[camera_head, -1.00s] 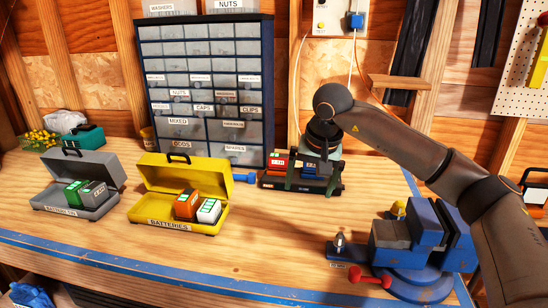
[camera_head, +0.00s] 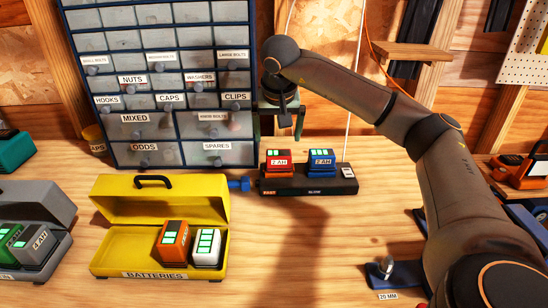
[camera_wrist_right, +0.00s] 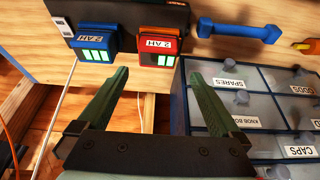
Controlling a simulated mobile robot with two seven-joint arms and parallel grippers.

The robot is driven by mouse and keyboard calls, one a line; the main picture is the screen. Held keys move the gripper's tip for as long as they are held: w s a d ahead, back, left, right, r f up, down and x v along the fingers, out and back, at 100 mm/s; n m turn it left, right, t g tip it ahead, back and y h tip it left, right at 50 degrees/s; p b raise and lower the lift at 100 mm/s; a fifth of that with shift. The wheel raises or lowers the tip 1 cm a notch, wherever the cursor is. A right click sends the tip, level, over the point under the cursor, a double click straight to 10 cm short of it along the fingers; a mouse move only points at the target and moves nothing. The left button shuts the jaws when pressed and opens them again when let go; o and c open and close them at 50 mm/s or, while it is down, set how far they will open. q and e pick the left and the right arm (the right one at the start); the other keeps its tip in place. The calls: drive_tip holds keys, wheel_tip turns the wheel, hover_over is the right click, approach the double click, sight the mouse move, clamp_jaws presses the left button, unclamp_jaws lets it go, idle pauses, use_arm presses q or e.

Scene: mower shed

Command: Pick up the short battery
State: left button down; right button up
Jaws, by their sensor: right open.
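A red battery (camera_head: 279,161) and a blue battery (camera_head: 321,161) stand on a black charger (camera_head: 300,181) on the bench. Both labels appear to read 2 AH, and green bars light their tops. The wrist view also shows the blue battery (camera_wrist_right: 94,43) and the red battery (camera_wrist_right: 157,48). An orange battery (camera_head: 174,240) and a white battery (camera_head: 207,248) stand in the open yellow case (camera_head: 138,215). I cannot tell which battery counts as short. My right gripper (camera_wrist_right: 158,78) is open and empty, above and behind the charger. My left gripper is out of view.
A drawer cabinet (camera_head: 134,142) rises just left of my right gripper. A blue bar-shaped part (camera_head: 238,185) lies between yellow case and charger. A grey case (camera_head: 62,248) holding batteries is at the left. Bench before the charger is clear.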

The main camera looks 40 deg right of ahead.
sight(279, 153)
drive_tip(key=x, duration=0.4)
drive_tip(key=p+x, duration=0.1)
drive_tip(key=x, duration=0.4)
drive_tip(key=shift+s+d+f, duration=0.1)
drive_tip(key=shift+d+f, duration=0.1)
drive_tip(key=shift+f, duration=0.05)
drive_tip(key=shift+r, duration=0.1)
drive_tip(key=c, duration=1.4)
